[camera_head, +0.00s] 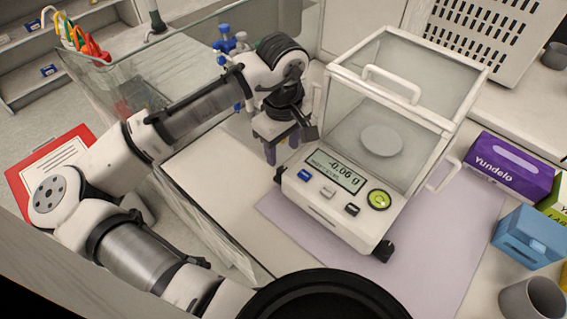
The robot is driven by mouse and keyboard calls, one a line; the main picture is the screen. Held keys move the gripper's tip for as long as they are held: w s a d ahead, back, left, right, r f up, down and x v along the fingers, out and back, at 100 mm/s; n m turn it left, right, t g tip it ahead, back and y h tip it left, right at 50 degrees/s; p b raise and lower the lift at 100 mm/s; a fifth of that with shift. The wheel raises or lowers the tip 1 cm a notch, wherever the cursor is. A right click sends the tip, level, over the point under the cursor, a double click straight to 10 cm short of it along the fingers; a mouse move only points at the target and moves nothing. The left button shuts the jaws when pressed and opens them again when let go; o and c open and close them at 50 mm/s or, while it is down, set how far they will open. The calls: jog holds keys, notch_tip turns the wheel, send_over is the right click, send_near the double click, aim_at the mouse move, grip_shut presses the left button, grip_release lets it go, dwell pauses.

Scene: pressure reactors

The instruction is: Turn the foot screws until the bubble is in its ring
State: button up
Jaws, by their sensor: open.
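The balance (330,205) is a white instrument with a glass draft shield and a display reading about -0.06 g. Its round green bubble level (379,199) sits at the front right of the panel. The bubble's exact place against its ring is too small to tell. A black foot screw (384,250) shows under the front right corner. The front left foot is mostly hidden near my gripper (272,157). My gripper points down, open, just beside the balance's front left corner. I cannot tell whether its fingers surround that foot.
The balance stands on a lilac mat (440,240). A purple box (508,167), a blue box (527,237) and a grey cup (532,299) stand at the right. A glass panel (190,60) rises behind my arm. The mat is clear in front of the balance's right side.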

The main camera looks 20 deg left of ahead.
aim_at(283, 166)
notch_tip(283, 166, down, 7)
jog(key=shift+f+p, duration=0.1)
jog(key=shift+p, duration=0.35)
jog(key=c, duration=1)
jog(key=shift+o, duration=0.2)
jog(key=shift+n, duration=0.8)
jog(key=o, duration=1)
jog(key=shift+c, duration=0.2)
notch_tip(283, 166, up, 14)
jog(key=b, duration=0.1)
